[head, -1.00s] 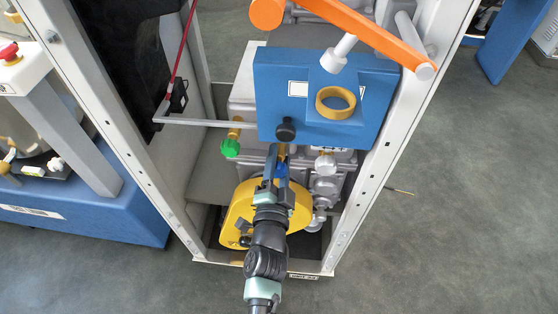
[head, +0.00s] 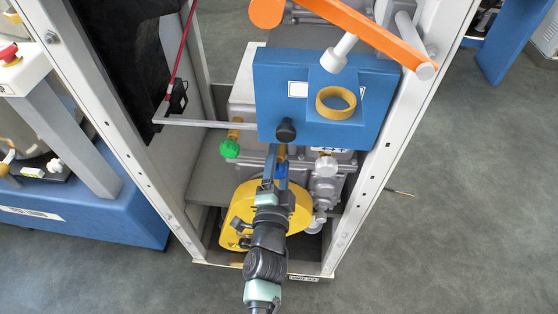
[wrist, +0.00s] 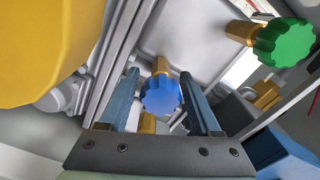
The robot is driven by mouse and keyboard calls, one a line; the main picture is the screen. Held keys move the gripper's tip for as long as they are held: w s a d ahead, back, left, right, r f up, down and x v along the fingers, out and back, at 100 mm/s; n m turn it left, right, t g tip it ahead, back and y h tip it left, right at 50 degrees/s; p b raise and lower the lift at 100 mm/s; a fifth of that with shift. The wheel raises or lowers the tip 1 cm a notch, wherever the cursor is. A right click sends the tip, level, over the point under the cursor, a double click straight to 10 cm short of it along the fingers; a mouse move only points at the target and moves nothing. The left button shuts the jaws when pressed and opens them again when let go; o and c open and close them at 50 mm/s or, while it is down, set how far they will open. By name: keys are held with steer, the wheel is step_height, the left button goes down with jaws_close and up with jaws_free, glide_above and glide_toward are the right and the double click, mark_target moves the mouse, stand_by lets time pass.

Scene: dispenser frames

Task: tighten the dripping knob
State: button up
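The blue knob (wrist: 161,97) is on a brass stem and sits between the two fingers of my gripper (wrist: 160,75) in the wrist view. The fingers are spread, with a narrow gap on each side of the knob. In the head view my gripper (head: 277,160) partly covers the blue knob (head: 282,170). The green knob (head: 229,149) is to the left, outside the fingers; it is at upper right in the wrist view (wrist: 284,43). A white knob (head: 326,166) is to the right. I see no drip at any knob.
A blue block (head: 300,85) with a yellow ring (head: 336,102) and a black knob (head: 286,130) overhangs the knobs. A yellow drum (head: 240,215) is close beside my gripper. Grey frame posts (head: 365,180) stand on both sides. An orange bar (head: 350,30) crosses above.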

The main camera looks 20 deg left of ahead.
steer(key=shift+o, duration=0.6)
steer(key=v, duration=1.3)
